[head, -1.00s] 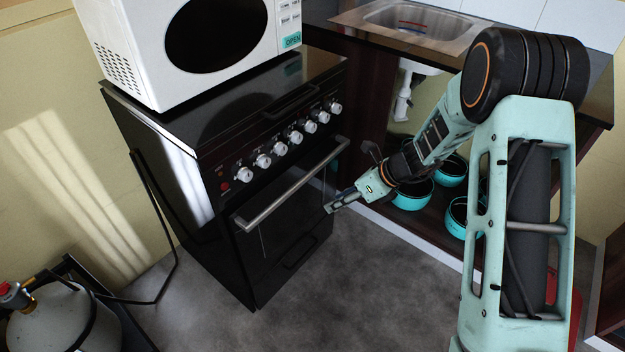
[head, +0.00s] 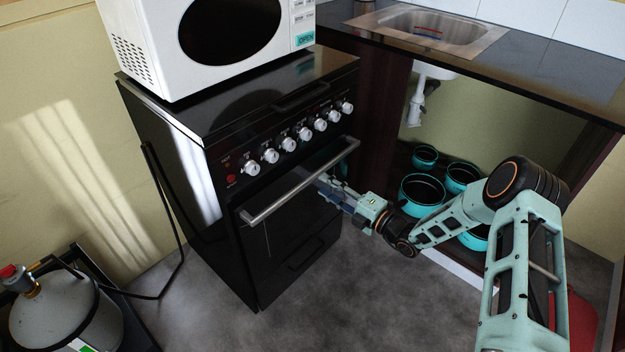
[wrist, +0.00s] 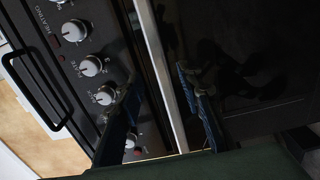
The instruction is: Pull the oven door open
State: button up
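The black oven (head: 290,220) stands upright, and its door looks shut. A straight silver handle bar (head: 300,182) runs across the top of the door. My gripper (head: 324,184) is at the right part of the handle, in front of the door. In the wrist view, my gripper (wrist: 160,110) has its two fingers spread apart. The handle bar (wrist: 163,70) runs between them, closer to the right-hand finger. I cannot tell whether a finger touches the bar.
A white microwave (head: 215,45) sits on the oven. White knobs (head: 303,132) line the panel above the handle, near one finger. An open cabinet with teal pots (head: 422,190) is on the right. A gas cylinder (head: 65,318) stands at the lower left. Grey floor before the oven is clear.

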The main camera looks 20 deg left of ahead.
aim_at(314, 179)
jog(key=b+x, duration=0.1)
jog(key=x, duration=0.5)
jog(key=shift+a, duration=0.2)
jog(key=shift+c, duration=0.2)
grip_shut()
